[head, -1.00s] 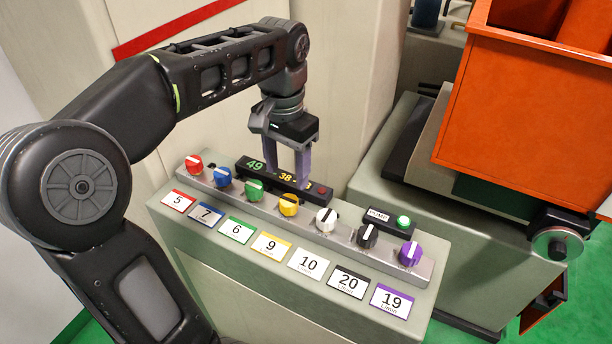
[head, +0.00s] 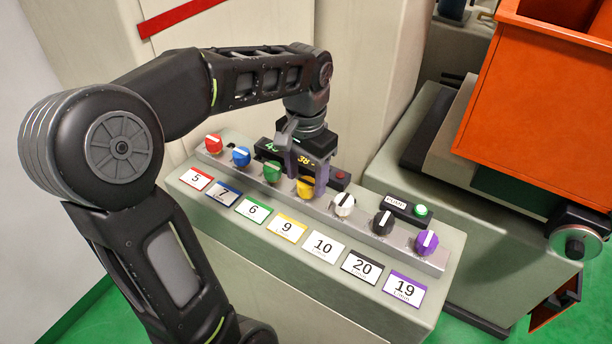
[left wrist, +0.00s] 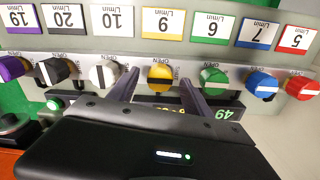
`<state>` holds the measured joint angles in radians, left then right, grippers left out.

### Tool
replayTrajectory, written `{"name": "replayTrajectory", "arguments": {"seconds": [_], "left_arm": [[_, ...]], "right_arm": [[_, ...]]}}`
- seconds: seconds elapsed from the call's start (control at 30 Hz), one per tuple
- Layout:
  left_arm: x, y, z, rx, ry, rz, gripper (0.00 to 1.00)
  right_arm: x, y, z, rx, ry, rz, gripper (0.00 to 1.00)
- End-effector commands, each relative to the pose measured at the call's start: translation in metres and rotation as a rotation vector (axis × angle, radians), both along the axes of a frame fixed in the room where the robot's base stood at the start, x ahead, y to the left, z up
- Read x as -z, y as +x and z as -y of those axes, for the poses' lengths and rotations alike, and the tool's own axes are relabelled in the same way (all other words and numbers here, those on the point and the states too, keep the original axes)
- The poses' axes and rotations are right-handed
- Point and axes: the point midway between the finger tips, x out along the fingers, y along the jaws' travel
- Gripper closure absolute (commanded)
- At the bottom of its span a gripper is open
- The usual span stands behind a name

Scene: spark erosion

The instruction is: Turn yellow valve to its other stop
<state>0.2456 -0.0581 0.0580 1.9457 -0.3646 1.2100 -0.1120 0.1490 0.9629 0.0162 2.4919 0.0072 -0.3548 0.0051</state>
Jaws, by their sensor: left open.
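The yellow valve (head: 305,187) is a round knob in the row on the grey panel, behind the yellow label "9". In the head view a finger hides part of the knob. My right gripper is not in view.
The green valve (head: 272,171) and white valve (head: 344,204) flank the yellow one closely. A dark display (head: 270,149) stands just behind the row. A push-button box with a green button (head: 421,210) is at the right. An orange bin (head: 530,95) stands further right.

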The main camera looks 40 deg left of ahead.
Motion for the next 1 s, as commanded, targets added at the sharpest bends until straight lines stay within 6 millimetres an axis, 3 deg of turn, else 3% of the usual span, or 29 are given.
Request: {"name": "replayTrajectory", "arguments": {"seconds": [0.37,1.0], "left_arm": [[0.0064,0.0,-0.0003,-0.001,0.0,0.001,0.44],[0.0061,0.0,-0.0002,-0.001,0.0,0.001,0.96]], "right_arm": [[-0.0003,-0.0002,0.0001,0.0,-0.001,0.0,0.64],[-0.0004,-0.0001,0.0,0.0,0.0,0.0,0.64]]}}
